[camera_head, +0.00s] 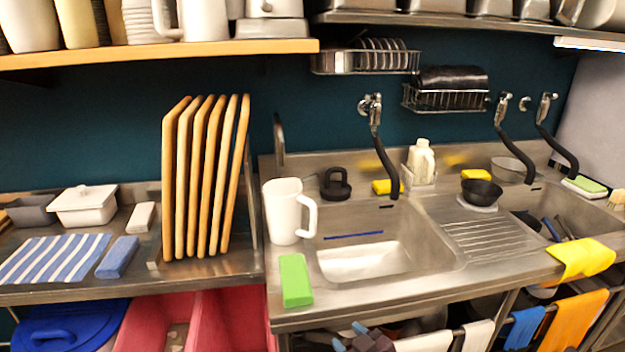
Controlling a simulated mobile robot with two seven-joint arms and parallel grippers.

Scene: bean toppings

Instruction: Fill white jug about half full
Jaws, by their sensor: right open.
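A white jug (283,212) with a handle on its right side stands upright on the metal counter at the left edge of the left sink basin (430,255). Its inside is hidden, so I cannot tell what it holds. A wall tap (376,115) with a black hanging spout (388,165) is above the back of that basin, to the right of the jug and apart from it. My right gripper (350,336) shows only partly at the bottom edge, in front of the counter. It is open and apart from the jug. My left gripper is not in view.
A green block (295,280) lies in front of the jug. Wooden boards (205,180) stand to its left. A black object (335,185) and a yellow sponge (382,187) lie behind the basin. A shelf (160,54) overhangs at upper left. Cloths hang along the front rail.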

